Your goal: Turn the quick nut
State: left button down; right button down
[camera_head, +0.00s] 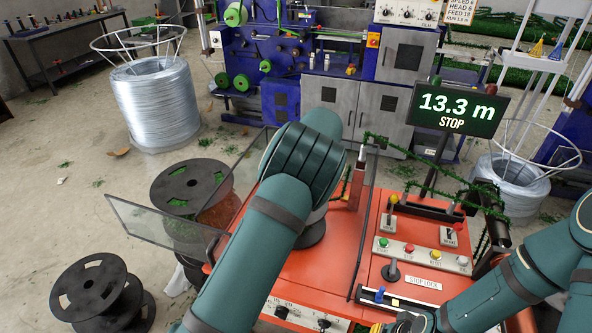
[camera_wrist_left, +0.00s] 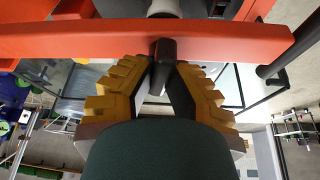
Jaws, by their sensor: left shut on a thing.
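In the left wrist view, the quick nut (camera_wrist_left: 162,50) is a dark, narrow cylindrical piece in front of a red bar. My left gripper (camera_wrist_left: 164,75) has its stepped yellow and black fingers on either side of it, and their tips touch it. In the head view my left arm reaches over the red machine (camera_head: 335,245), and its bulky wrist hides the left gripper and the nut. My right arm comes in from the right to the lower edge of the head view. Its gripper does not show.
Clear guard panels (camera_head: 160,228) stand open left of the machine. Black spools (camera_head: 100,290) lie at left. A control panel with buttons and levers (camera_head: 420,252) is at right, below a display (camera_head: 455,107) reading 13.3 m STOP. Green twisted wire runs behind the machine.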

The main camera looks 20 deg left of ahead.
pick_arm(q)
jog(key=shift+f+n, duration=0.15)
jog(key=shift+n, duration=0.25)
jog(key=c, duration=0.9)
grip_release()
jog(key=shift+c, duration=0.2)
jog(key=w+v, duration=0.1)
jog(key=v, duration=1.1)
jog(key=shift+s, duration=0.3)
